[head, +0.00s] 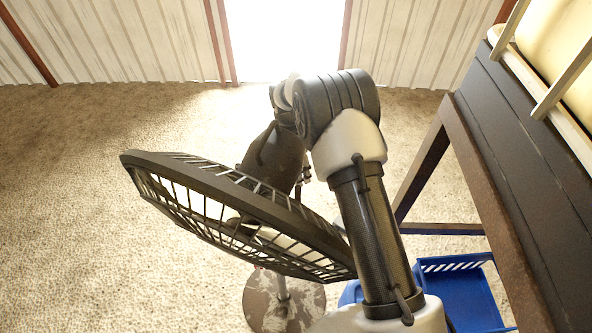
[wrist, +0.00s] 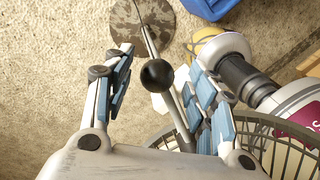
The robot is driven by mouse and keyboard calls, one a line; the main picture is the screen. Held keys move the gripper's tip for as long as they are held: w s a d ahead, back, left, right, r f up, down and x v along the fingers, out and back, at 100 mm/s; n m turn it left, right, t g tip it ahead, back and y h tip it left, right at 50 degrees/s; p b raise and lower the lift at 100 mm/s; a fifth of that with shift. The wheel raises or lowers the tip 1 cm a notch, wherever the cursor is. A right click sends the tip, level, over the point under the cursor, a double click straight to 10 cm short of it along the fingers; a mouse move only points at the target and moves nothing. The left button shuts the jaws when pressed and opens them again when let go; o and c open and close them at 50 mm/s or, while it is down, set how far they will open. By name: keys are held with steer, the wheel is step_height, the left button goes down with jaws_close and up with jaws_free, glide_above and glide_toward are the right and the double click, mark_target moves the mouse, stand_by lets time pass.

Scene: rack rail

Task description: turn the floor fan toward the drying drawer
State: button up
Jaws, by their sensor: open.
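The floor fan has a dark wire cage (head: 160,168), tilted, its face toward the lower left in the head view. Its dark motor housing (head: 272,158) is behind the cage, and its round, worn base (head: 262,312) is on the floor. In the wrist view, the cage (wrist: 262,124) is at lower right and the base (wrist: 142,22) at the top. A black ball knob (wrist: 158,75) on a thin rod shows between the fingers of my gripper (wrist: 161,62), which is open. I see no finger touching the knob. The head view hides my gripper. I cannot tell which part is the drying drawer.
A dark bench (head: 520,125) stands at the right, with a cream tray-like part (head: 565,45) behind pale bars on top. A blue crate (head: 480,298) is on the floor beneath it. Carpet at the left is clear. A bright opening (head: 285,40) is in the back wall.

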steer(key=shift+r, duration=0.1)
step_height(320, 180, up, 12)
steer(key=w+a, duration=0.1)
steer(key=w, duration=0.1)
steer(key=shift+f, duration=0.2)
stand_by(0.5)
